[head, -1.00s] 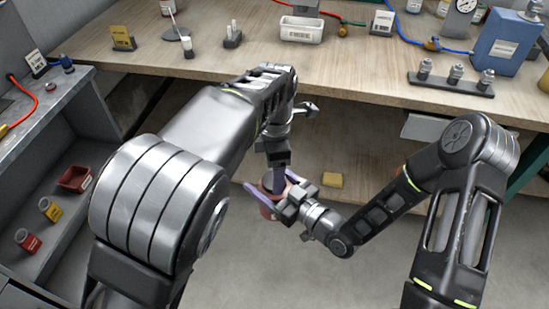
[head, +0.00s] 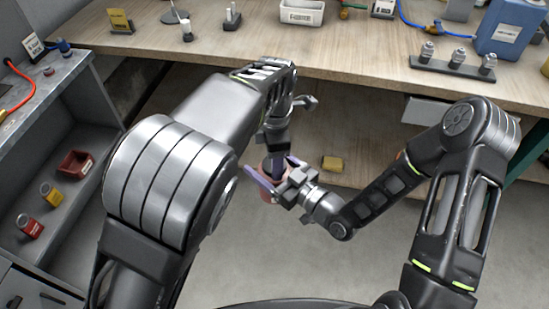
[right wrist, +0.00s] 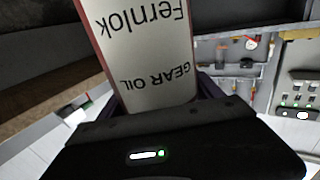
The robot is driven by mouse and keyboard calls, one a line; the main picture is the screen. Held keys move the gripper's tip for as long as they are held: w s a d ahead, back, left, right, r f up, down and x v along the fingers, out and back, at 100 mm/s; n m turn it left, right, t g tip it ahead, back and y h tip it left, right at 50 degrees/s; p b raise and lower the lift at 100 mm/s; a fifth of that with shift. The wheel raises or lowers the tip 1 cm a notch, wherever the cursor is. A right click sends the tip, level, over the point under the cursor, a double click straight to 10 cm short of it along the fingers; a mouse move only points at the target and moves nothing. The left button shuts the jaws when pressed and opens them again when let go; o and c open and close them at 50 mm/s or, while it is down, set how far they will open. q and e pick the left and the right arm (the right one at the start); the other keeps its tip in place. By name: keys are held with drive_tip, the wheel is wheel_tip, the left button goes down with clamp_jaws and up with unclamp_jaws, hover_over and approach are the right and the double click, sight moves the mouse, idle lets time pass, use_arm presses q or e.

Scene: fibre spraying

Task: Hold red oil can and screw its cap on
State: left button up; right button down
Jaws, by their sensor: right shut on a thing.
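The red oil can (head: 264,194) hangs in the air in front of the workbench. My right gripper (head: 274,183) is shut on its side, with a finger on either side of the can. In the right wrist view the can (right wrist: 143,45) shows a pale label reading "GEAR OIL" and "Fernlok", upside down in the picture. My left gripper (head: 277,166) points down at the top of the can from above. Its fingertips and the cap are hidden or too small to make out, so I cannot tell whether it grips the cap.
The wooden workbench (head: 350,45) carries a white bin (head: 302,12), a rack of metal fittings (head: 455,62) and a blue container (head: 505,32). A yellow block (head: 333,163) lies on the lower shelf. Grey shelving (head: 70,115) on the left holds a red bin (head: 76,163) and small jars.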

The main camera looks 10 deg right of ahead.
use_arm(q)
drive_tip(key=c, duration=0.7)
drive_tip(key=shift+o, duration=0.2)
drive_tip(key=m, duration=0.3)
drive_tip(key=o, duration=1.5)
drive_tip(key=shift+o, duration=0.3)
drive_tip(key=shift+r, duration=2.3)
drive_tip(key=shift+c, duration=0.4)
